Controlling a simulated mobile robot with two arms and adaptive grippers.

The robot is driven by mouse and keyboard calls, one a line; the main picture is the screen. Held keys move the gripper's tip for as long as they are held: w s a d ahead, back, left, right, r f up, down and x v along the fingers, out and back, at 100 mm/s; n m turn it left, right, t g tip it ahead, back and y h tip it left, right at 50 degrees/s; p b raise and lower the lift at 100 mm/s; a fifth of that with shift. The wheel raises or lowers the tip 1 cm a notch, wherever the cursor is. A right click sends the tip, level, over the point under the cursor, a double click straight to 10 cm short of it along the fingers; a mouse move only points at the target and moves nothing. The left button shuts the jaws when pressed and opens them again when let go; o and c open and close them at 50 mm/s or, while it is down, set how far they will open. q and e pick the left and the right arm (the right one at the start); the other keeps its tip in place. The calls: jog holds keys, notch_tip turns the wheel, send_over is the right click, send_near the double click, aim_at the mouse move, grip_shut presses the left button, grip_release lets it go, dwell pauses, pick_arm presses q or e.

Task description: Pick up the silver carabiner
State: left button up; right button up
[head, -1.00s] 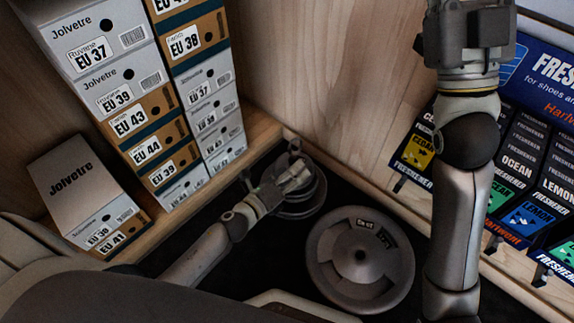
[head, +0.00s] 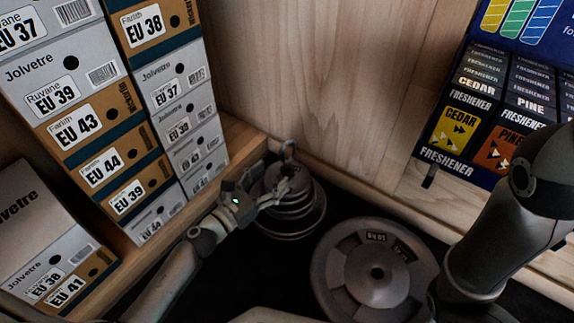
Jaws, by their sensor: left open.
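I cannot make out the silver carabiner for certain. A small grey metal loop or hook (head: 289,150) stands up at the top of a round stack of weights (head: 300,222); I cannot tell whether it is the carabiner. My left gripper (head: 283,192) is open and reaches in from the left over the stack, just below the loop in the picture. Its fingers hide part of the stack's top. I see nothing held in it. My right arm comes in at the right edge, and its gripper is outside the picture.
A large weight plate (head: 338,265) lies right of the stack on the dark floor. Stacked shoe boxes (head: 90,145) stand on a wooden ledge at left. A wooden wall (head: 320,85) rises behind. A display of fresheners (head: 490,110) stands at right.

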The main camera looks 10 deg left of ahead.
aim_at(285, 166)
pick_arm(q)
jog(key=b+x, duration=0.1)
jog(key=x, duration=0.1)
jog(key=b+x, duration=0.1)
jog(key=x, duration=0.2)
jog(key=shift+w+f, duration=0.1)
jog(key=shift+f, duration=0.15)
jog(key=shift+w+d, duration=0.25)
jog(key=shift+w, duration=0.2)
jog(key=shift+c, duration=0.2)
jog(key=shift+r, duration=0.1)
jog(key=c, duration=1.3)
